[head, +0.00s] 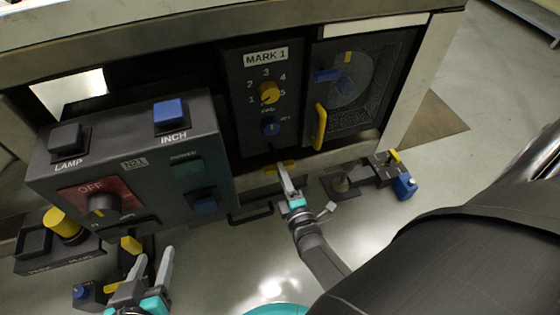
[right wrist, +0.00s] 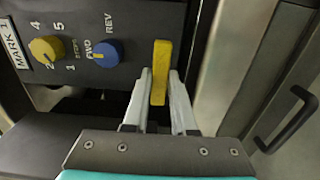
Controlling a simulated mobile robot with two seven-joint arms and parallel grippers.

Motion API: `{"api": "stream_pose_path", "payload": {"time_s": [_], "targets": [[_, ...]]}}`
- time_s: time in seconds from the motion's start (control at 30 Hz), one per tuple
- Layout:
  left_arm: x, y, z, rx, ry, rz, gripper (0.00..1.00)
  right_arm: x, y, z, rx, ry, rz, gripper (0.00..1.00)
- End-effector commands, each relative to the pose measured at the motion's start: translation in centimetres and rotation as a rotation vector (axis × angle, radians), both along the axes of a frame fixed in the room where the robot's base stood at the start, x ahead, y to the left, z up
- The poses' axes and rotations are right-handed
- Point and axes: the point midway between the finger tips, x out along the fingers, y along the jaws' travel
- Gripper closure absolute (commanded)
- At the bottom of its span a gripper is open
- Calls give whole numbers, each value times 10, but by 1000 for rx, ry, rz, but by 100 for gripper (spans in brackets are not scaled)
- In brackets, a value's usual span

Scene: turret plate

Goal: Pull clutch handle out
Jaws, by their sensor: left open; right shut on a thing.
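A small yellow handle (head: 272,168) sticks out below the MARK 1 panel. It shows as a yellow bar (right wrist: 160,72) in the right wrist view. I take it for the clutch handle, though I see no label on it. My right gripper (head: 285,172) is shut on it, with one finger on each side of the bar in the right wrist view (right wrist: 160,92). My left gripper (head: 154,257) is open and empty at the lower left, below the OFF switch box and away from the handle.
The MARK 1 panel (head: 241,98) with yellow and blue knobs is above the held handle. A grey control box (head: 150,132) stands to its left. A window with a yellow grip (head: 320,127) is at its right. A black bar handle (right wrist: 285,120) is close by. Lever stubs (head: 385,172) stand at right.

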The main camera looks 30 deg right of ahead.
Motion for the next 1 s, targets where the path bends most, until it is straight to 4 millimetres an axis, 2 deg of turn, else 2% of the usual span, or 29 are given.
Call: {"api": "stream_pose_path", "payload": {"time_s": [0.37, 0.4, 0.63, 1.0], "targets": [[-1, 2, -1, 9, 14, 2, 50, -6, 2, -2, 0, 1, 1, 100], [-1, 2, -1, 9, 14, 2, 50, -7, 2, -2, 0, 1, 1, 72], [-1, 2, -1, 8, 15, 2, 50, -5, 2, -1, 0, 0, 1, 46], [-2, 2, -1, 11, 22, 1, 50, -7, 2, 0, 0, -1, 1, 45]]}}
